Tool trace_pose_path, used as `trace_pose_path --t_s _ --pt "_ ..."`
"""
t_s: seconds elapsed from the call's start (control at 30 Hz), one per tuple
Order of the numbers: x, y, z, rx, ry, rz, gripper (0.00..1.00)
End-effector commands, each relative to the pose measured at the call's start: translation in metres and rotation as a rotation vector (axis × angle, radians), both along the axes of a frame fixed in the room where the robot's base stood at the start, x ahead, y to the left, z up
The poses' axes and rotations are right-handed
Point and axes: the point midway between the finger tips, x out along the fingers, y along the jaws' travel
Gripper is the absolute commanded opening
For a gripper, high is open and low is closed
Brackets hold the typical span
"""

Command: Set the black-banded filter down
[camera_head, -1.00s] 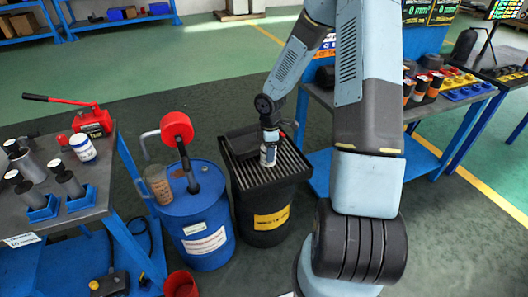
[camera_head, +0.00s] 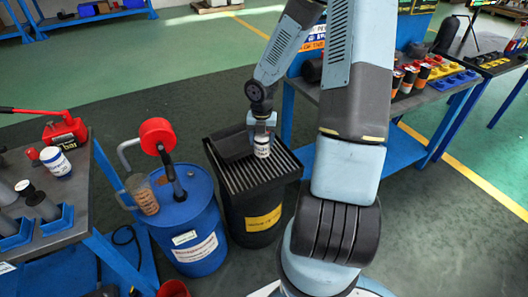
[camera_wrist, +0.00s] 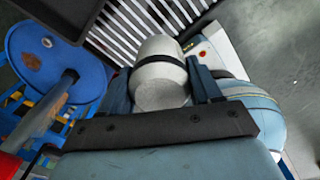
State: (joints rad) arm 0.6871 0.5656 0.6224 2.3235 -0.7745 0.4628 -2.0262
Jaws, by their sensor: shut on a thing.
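The black-banded filter (camera_wrist: 159,70) is a white cylinder with a dark band, held between the two fingers of my gripper (camera_wrist: 160,88) in the wrist view. In the head view the filter (camera_head: 262,147) is upright over the slatted grate (camera_head: 245,176) of a black bin, near the grate's back right part. My gripper (camera_head: 262,122) is shut on it from above. Whether the filter's base touches the slats cannot be told.
A blue drum (camera_head: 187,222) with a red-handled pump stands left of the bin, with a jug (camera_head: 143,194) at its rim. A left bench (camera_head: 75,213) holds filters and a red jack (camera_head: 65,134). A right bench (camera_head: 412,103) holds several orange-and-black filters (camera_head: 409,80).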

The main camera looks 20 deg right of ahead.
Motion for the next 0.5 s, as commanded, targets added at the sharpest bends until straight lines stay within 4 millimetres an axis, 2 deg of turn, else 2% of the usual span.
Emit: trace_pose_path --t_s 0.1,0.3,0.4,0.5 --pt "0.006 -0.028 -0.011 0.0 0.001 -0.018 0.0" --pt "0.018 -0.07 -0.028 0.0 0.001 -0.027 0.0" --pt "0.023 -0.09 -0.037 0.0 0.001 -0.029 0.0" --pt "0.027 -0.101 -0.055 0.0 0.002 -0.026 0.0"
